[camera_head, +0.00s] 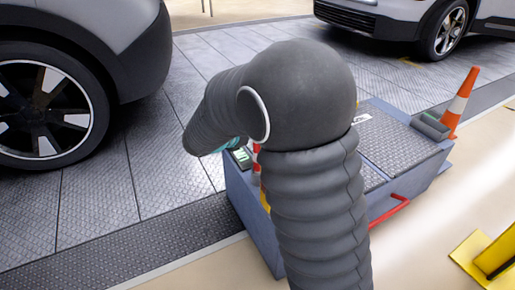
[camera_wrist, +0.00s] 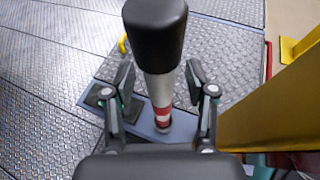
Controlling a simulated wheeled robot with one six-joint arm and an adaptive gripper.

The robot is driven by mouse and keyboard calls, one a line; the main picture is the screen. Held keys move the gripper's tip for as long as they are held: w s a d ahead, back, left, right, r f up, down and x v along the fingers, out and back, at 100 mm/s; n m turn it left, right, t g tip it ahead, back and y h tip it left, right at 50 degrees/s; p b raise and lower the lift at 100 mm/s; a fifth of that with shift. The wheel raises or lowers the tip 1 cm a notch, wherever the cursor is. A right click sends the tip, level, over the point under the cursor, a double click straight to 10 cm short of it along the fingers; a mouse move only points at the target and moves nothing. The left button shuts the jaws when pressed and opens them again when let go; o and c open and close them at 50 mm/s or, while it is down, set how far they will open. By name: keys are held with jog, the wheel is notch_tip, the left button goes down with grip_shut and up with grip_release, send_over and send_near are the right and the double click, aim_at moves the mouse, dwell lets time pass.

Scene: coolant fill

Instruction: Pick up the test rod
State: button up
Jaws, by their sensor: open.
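The test rod (camera_wrist: 158,50) stands in the middle of the wrist view, with a thick black top end and a pale shaft with red and white bands below. My gripper (camera_wrist: 160,84) is open, with one finger on each side of the rod's shaft. A gap shows between the shaft and each finger. In the head view a small red and white piece (camera_head: 257,166), likely the rod, shows beside my arm. My arm hides most of the gripper there.
A blue-grey cart (camera_head: 250,215) with a tread-plate top and a red handle (camera_head: 390,213) stands under my arm. An orange cone (camera_head: 459,103) is at its far right. A yellow panel (camera_wrist: 275,112) rises close right of my gripper. Cars stand behind.

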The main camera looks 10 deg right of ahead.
jog(key=shift+w+d+f, duration=0.1)
jog(key=shift+w+d, duration=0.05)
jog(key=shift+d, duration=0.05)
grip_shut()
dwell(0.3)
